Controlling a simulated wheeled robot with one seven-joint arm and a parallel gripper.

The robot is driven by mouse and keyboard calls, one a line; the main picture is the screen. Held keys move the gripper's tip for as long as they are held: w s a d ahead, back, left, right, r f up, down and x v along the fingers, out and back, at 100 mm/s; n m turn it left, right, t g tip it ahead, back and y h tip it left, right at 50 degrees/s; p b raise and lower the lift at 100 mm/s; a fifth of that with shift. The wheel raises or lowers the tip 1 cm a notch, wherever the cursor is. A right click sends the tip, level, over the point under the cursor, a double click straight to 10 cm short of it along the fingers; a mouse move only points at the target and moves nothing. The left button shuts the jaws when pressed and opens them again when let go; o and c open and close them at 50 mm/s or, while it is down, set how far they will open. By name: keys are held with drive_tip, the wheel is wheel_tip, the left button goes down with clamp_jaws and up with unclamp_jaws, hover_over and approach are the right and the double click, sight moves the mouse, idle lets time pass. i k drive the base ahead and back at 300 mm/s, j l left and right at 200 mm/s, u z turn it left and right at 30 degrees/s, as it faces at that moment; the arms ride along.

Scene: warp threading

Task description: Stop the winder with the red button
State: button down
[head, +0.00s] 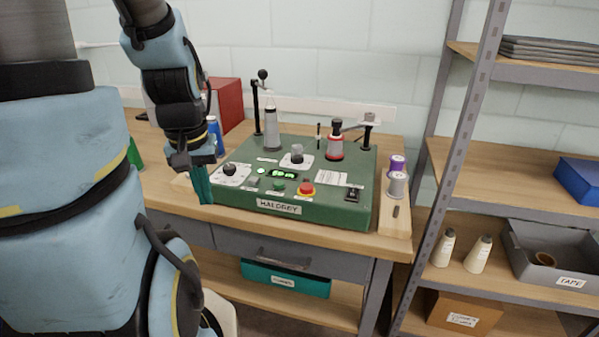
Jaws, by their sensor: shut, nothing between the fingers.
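The green winder (320,212), labelled HALDREY, stands on a wooden workbench. Its red button (307,189), with a yellow collar, is on the front part of the top panel, right of a green button (279,185). Green lit displays (276,172) glow behind the buttons. My gripper (204,198) is shut and empty, pointing down at the left side of the winder, apart from the red button. Its fingers look teal.
A dark knob (230,169) and a grey knob (297,153) rise from the panel. A grey cone (271,129) and a red-based spindle (336,140) stand at the back. Spools (397,185) sit at right. A metal shelf rack (465,150) stands further right.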

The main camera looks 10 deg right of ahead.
sight(304, 188)
drive_tip(key=u, duration=0.3)
drive_tip(key=k+l+u, duration=0.1)
drive_tip(key=u, duration=0.25)
drive_tip(key=k+l+u, duration=0.15)
drive_tip(key=l+u, duration=0.2)
drive_tip(key=k+l+u, duration=0.1)
drive_tip(key=u, duration=0.2)
drive_tip(key=k+l+u, duration=0.15)
drive_tip(key=k, duration=0.25)
drive_tip(key=k+l+u, duration=0.1)
drive_tip(key=k+l, duration=0.25)
drive_tip(key=k+l+u, duration=0.15)
drive_tip(key=k, duration=0.3)
